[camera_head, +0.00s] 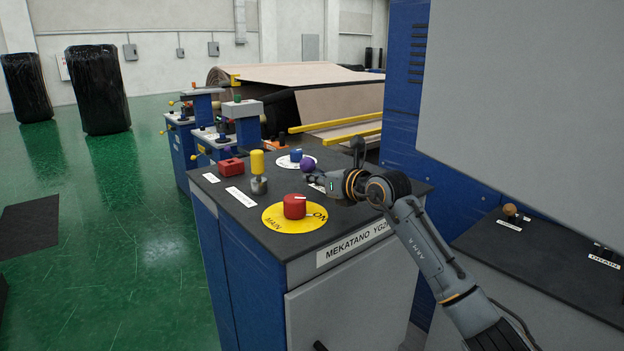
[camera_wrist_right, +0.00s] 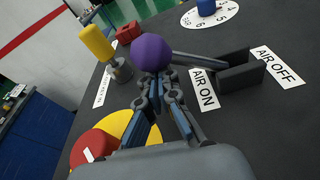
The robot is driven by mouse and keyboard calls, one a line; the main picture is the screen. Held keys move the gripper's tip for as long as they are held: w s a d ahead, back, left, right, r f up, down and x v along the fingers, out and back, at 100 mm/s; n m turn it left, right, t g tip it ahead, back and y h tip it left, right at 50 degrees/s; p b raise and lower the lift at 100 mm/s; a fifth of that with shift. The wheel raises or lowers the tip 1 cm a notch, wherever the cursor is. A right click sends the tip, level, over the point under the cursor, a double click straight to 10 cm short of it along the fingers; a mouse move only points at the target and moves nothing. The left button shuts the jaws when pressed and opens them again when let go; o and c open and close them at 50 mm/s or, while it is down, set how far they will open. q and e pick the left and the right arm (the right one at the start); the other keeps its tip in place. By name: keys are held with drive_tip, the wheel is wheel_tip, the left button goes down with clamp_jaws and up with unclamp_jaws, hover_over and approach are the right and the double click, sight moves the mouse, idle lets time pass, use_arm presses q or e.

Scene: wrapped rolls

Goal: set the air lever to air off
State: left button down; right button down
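The air lever is a grey rod (camera_wrist_right: 200,60) with a purple ball knob (camera_wrist_right: 150,53), fixed to a dark bracket (camera_wrist_right: 241,72) on the console top. The rod leans away from the AIR OFF label (camera_wrist_right: 277,66), over the side of the AIR ON label (camera_wrist_right: 203,90). In the head view the purple knob (camera_head: 308,165) shows just past my right gripper (camera_head: 318,179). In the right wrist view my right gripper (camera_wrist_right: 160,80) has its fingers close together, tips at the knob. The knob partly hides the tips, so contact is unclear. My left gripper is not in view.
The console top (camera_head: 345,215) also bears a red rotary knob (camera_head: 295,206) on a yellow disc, a yellow-handled lever (camera_head: 257,163), a red block (camera_head: 231,167) and a blue knob (camera_head: 296,155) on a white dial. A blue and grey machine wall (camera_head: 405,110) stands at right.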

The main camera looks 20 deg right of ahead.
drive_tip(key=shift+d+r, duration=0.1)
drive_tip(key=shift+r, duration=0.2)
drive_tip(key=shift+w+d+r+m+y+p, duration=0.2)
drive_tip(key=shift+d+r+m+p, duration=0.1)
drive_tip(key=shift+r+m+p, duration=0.3)
drive_tip(key=shift+w+d+r+m+y+p, duration=0.1)
drive_tip(key=shift+d+r+m+y+p, duration=0.15)
drive_tip(key=shift+r+m+p, duration=0.35)
drive_tip(key=m+p, duration=0.1)
drive_tip(key=d+r+m+p, duration=0.1)
drive_tip(key=shift+w+d+r+m+y, duration=0.1)
drive_tip(key=shift+w+d+m+y, duration=0.1)
drive_tip(key=shift+d+m+y, duration=0.1)
drive_tip(key=d+m+p, duration=0.1)
drive_tip(key=r+m+y+p, duration=0.1)
drive_tip(key=shift+w+d+m+p, duration=0.3)
drive_tip(key=shift+w+d+p, duration=0.05)
drive_tip(key=shift+d+p, duration=0.05)
drive_tip(key=shift+w+d+r+m+p, duration=0.1)
drive_tip(key=shift+w+d+m+p, duration=0.1)
drive_tip(key=shift+d+m+p, duration=0.5)
drive_tip(key=shift+a, duration=0.1)
